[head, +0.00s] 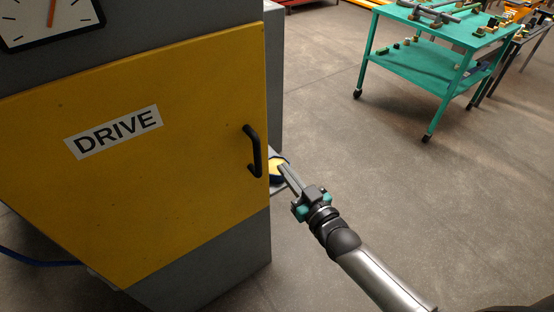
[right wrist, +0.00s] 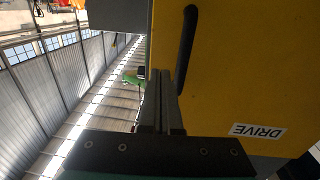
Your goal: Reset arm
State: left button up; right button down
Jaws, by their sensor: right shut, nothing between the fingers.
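My right gripper (head: 283,169) is shut and empty, its two fingers pressed together. The black door handle (head: 252,151) is just up and left of the tips. In the right wrist view the shut fingers (right wrist: 161,75) lie in front of the door's edge, with the handle (right wrist: 187,50) above and to the right. I cannot tell whether the tips touch anything. My left gripper is not in view.
The grey cabinet (head: 215,262) with a dial gauge (head: 45,20) fills the left. A green wheeled cart (head: 415,65) holding several parts stands at the back right. Open floor (head: 450,200) lies right of the cabinet. A blue hose (head: 40,262) runs at the lower left.

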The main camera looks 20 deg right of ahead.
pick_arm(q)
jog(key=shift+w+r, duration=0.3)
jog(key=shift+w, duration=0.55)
pick_arm(e)
jog(key=shift+s+d, duration=0.2)
jog(key=shift+s, duration=0.5)
jog(key=shift+s+d, duration=0.2)
jog(key=shift+s, duration=0.45)
jog(key=shift+s+d, duration=0.2)
jog(key=shift+s, duration=0.5)
